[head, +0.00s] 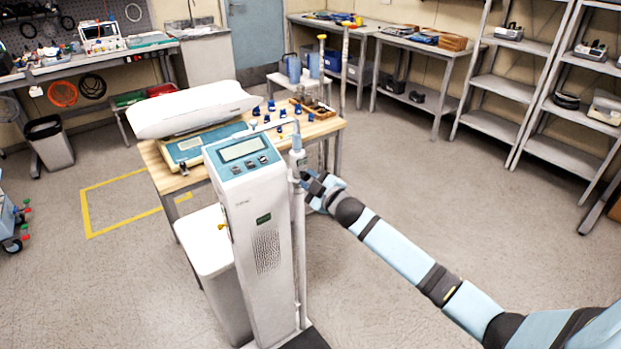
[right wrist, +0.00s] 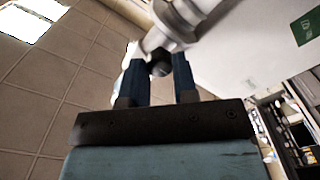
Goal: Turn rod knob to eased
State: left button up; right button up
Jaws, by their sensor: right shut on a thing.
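My right gripper (head: 309,183) is at the rod just below that body. In the right wrist view its two blue fingers (right wrist: 159,72) are on either side of a small dark knob (right wrist: 158,67) under the white rod fitting (right wrist: 178,25). The fingers are closed on the knob. The knob's setting cannot be read. My left gripper is not in view.
Shelves (head: 500,85) stand at the back right. The floor (head: 420,190) right of the pump is clear apart from my arm.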

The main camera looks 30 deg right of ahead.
jog(key=shift+n, duration=0.4)
jog(key=o, duration=0.9)
jog(key=shift+o, duration=0.2)
jog(key=s+d, duration=0.2)
jog(key=s, duration=1.1)
jog(key=shift+s, duration=0.35)
jog(key=shift+a, duration=0.1)
